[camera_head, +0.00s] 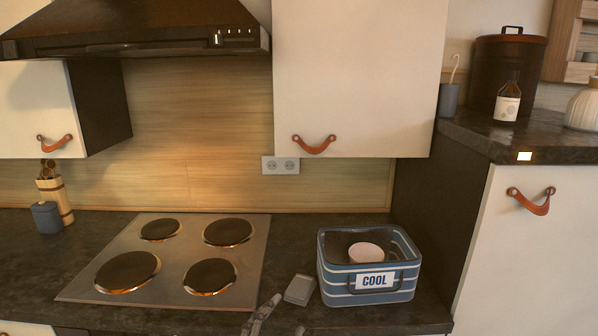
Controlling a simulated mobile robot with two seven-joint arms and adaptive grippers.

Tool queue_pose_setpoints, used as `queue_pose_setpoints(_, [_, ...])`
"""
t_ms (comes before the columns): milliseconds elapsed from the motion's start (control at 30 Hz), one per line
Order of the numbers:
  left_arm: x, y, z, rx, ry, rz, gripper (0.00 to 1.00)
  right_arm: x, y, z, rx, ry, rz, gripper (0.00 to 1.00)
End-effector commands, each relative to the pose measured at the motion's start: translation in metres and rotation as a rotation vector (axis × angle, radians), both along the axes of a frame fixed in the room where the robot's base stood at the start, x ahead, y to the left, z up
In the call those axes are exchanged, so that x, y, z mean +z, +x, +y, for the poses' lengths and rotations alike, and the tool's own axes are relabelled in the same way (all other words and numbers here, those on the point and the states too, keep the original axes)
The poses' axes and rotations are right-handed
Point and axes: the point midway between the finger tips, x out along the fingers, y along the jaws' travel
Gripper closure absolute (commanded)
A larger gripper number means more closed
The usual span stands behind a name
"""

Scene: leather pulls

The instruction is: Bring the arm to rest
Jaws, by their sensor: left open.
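My left gripper (279,316) shows only in part at the bottom edge of the head view, low and just left of centre. Its grey fingers are apart and I see nothing between them. It is at the front of the dark counter, left of the blue striped basket and apart from it. The rest of my left arm is below the picture. My right gripper is not in view.
A blue striped basket (336,291) labelled COOL holds a pale pink round thing (366,252). A small grey block (300,289) lies beside it, close to my gripper. A four-plate hob (180,262) is at left. Cabinets with leather pulls (314,145) hang above.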

Motion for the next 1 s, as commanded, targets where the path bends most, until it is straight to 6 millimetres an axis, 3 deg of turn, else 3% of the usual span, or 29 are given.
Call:
queue_pose_setpoints(33, [-0.034, -0.016, 0.019, 0.054, -0.072, 0.119, 0.42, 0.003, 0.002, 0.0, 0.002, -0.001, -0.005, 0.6])
queue_pose_setpoints(200, [-0.134, -0.083, 0.071, 0.228, -0.268, 0.451, 0.42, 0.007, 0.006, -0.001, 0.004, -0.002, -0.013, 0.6])
queue_pose_setpoints(300, [-0.184, -0.136, 0.097, 0.331, -0.348, 0.606, 0.42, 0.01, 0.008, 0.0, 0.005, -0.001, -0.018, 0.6])
queue_pose_setpoints(433, [-0.234, -0.213, 0.128, 0.458, -0.414, 0.754, 0.42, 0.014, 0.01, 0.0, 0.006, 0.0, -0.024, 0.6])
queue_pose_setpoints(600, [-0.27, -0.297, 0.152, 0.577, -0.428, 0.87, 0.42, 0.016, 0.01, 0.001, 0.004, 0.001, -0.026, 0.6])
queue_pose_setpoints(700, [-0.28, -0.326, 0.155, 0.607, -0.427, 0.912, 0.42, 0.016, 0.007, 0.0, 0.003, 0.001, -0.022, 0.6])
queue_pose_setpoints(1000, [-0.281, -0.329, 0.155, 0.61, -0.427, 0.915, 0.42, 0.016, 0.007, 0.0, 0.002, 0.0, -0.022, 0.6])
